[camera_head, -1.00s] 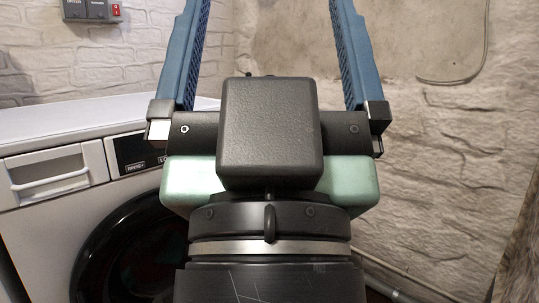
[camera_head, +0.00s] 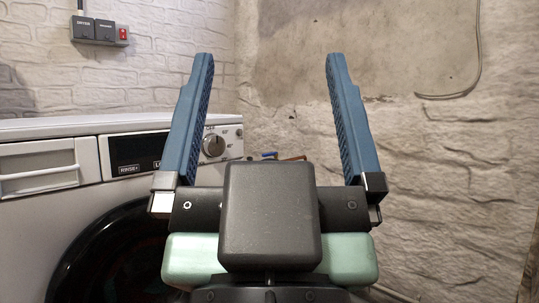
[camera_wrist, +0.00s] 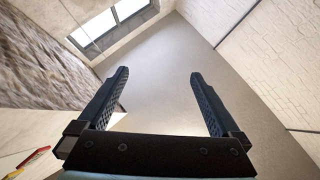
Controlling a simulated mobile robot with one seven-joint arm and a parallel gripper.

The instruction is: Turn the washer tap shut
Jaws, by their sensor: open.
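A small blue handle (camera_head: 269,155), which looks like the washer tap, shows low against the back wall just right of the washer. A brownish pipe-like piece (camera_head: 294,158) is beside it. My gripper's black body hides what is below, so the tap's body and exact handle angle cannot be told. My gripper (camera_head: 270,58) is open and empty, its two blue fingers wide apart and pointing up in the head view, in front of the tap. In the wrist view my gripper (camera_wrist: 159,73) is also open, with nothing between the fingers.
The white washer (camera_head: 95,128) with its round dark door and knob (camera_head: 214,145) stands at left, close to my left finger in the picture. A wall switch box (camera_head: 98,30) hangs upper left. The stone wall (camera_head: 440,170) fills the right. The wrist view shows a red-and-yellow object (camera_wrist: 38,157).

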